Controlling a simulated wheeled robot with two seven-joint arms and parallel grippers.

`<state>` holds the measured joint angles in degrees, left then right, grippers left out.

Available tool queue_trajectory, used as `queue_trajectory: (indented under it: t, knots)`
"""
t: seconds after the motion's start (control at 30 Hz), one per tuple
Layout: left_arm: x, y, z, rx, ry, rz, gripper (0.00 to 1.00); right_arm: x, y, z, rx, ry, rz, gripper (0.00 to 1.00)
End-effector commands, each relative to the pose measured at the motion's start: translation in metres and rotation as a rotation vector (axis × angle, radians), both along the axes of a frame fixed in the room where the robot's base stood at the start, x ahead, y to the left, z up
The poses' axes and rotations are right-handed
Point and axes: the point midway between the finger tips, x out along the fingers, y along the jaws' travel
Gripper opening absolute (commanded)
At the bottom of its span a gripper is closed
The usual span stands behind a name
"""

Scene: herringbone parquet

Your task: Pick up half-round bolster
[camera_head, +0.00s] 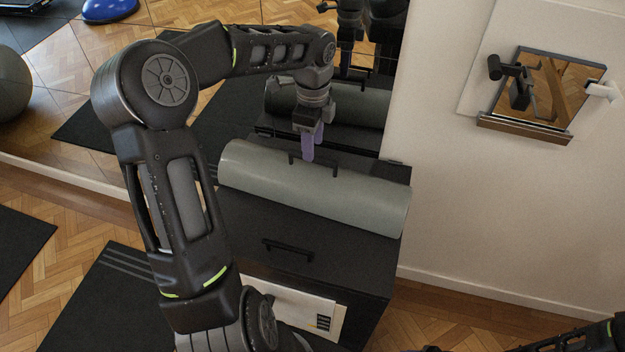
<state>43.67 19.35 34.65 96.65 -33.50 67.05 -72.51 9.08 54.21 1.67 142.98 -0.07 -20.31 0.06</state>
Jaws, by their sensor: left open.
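The half-round bolster (262,178) is a long grey-green roll with a black strap handle (333,164) on its upper side. It lies lengthwise on top of a black cabinet, slanting down to the right. My left gripper (312,142) points down over the bolster's handle, its purple fingers open. The fingertips overlap the handle in the picture; I cannot tell whether they touch it. Nothing is held. My right gripper is not in view; only parts of my right arm show at the lower right edge.
The black cabinet (290,230) has a drawer handle (287,250) on its front. A large wall mirror behind reflects the bolster and my arm. A small wood-framed mirror (525,130) hangs on the right wall. Black mats (95,300) lie on the parquet at left.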

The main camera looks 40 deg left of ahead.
Motion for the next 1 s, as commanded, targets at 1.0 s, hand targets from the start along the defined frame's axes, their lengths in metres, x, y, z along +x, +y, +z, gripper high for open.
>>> queue_trajectory:
  t: [1.0]
  knots:
    - [-0.002, -0.001, -0.051, 0.000, -0.001, 0.001, 0.44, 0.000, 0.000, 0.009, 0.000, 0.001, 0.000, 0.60]
